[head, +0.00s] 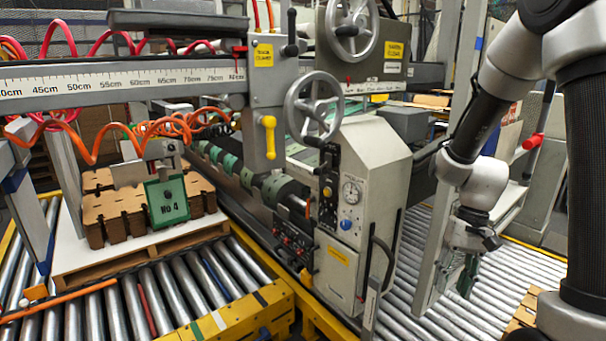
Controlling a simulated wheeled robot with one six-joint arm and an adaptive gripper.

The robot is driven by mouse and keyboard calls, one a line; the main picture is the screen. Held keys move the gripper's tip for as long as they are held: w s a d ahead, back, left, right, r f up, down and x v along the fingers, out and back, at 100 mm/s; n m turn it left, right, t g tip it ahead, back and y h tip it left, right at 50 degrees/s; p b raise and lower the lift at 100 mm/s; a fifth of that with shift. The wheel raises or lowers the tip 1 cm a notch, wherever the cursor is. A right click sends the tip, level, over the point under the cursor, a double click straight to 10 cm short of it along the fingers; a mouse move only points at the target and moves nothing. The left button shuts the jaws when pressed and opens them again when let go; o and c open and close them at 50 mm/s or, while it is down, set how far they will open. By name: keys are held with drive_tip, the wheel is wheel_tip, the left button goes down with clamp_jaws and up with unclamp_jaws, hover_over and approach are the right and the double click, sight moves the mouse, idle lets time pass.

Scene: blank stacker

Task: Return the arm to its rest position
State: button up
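My arm comes in from the right side of the head view, bends at the upper right, and reaches down to a silver and black wrist. My gripper (467,280) hangs below the wrist, pointing down, over the roller conveyor at the right of the machine. Its fingers are small, dark and partly hidden by the wrist, so I cannot tell whether they are open or shut. I see no object clearly held in it.
The grey stacker machine (358,200) with handwheels stands left of my gripper. A pale upright post (432,240) is close beside it. The right roller conveyor (405,308) is mostly bare. Brown cut blanks (115,218) sit on a pallet (140,252) at left.

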drive_tip(key=s+d+r+n+t+h, duration=0.1)
drive_tip(key=s+r+t, duration=0.2)
drive_tip(key=r, duration=0.7)
drive_tip(key=s+d+r+n+t+h, duration=0.1)
drive_tip(key=s+r+t, duration=0.3)
drive_tip(key=s+r, duration=0.4)
wheel_tip(320, 180, up, 2)
drive_tip(key=shift+d+r, duration=0.25)
drive_tip(key=shift+d, duration=0.4)
drive_tip(key=shift+s, duration=0.1)
